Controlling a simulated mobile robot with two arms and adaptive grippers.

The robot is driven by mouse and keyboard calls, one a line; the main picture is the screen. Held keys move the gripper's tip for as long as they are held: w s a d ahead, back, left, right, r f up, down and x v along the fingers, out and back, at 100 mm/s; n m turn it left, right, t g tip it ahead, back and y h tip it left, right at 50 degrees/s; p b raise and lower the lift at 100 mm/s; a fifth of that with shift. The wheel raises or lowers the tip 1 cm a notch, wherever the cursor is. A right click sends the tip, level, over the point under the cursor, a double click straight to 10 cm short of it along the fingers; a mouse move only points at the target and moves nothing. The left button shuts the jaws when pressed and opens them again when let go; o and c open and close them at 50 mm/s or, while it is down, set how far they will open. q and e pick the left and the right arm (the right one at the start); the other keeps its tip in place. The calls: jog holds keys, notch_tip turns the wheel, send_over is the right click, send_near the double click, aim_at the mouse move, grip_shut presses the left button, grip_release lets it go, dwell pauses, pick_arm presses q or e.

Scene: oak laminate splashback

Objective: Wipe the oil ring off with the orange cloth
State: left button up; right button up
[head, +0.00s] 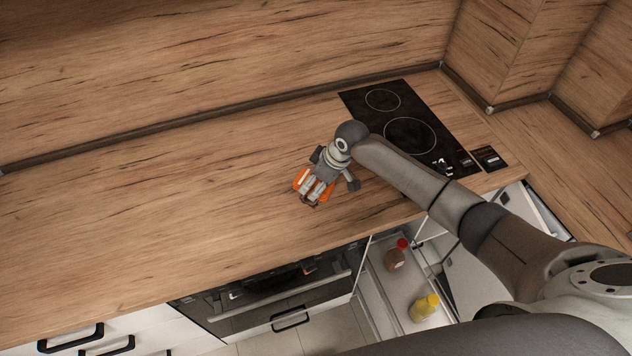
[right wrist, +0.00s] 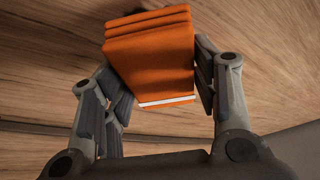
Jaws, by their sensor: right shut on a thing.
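The orange cloth (right wrist: 152,55) is a folded block with a pale lower edge in the right wrist view. My right gripper (right wrist: 158,85) is shut on it, with a finger pad on each side. In the head view my right gripper (head: 314,192) is over the worktop, left of the hob, and orange parts of the cloth (head: 301,180) show beside its fingers. I cannot tell whether the cloth touches the worktop. No oil ring can be made out; a dark patch behind the cloth in the wrist view may be shadow. My left gripper is not in view.
The wooden worktop (head: 170,205) is bare to the left. A black hob (head: 408,132) lies to the right, with a small dark card (head: 488,158) beside it. Below, an open drawer holds a red-capped bottle (head: 396,257) and a yellow bottle (head: 424,307). An oven (head: 275,290) sits under the worktop.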

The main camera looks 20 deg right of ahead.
jog(key=shift+f, duration=0.1)
dwell(0.3)
jog(key=shift+f+b, duration=1.15)
jog(key=shift+f, duration=0.65)
jog(key=shift+f+b, duration=0.35)
jog(key=shift+f, duration=0.25)
jog(key=shift+a, duration=0.1)
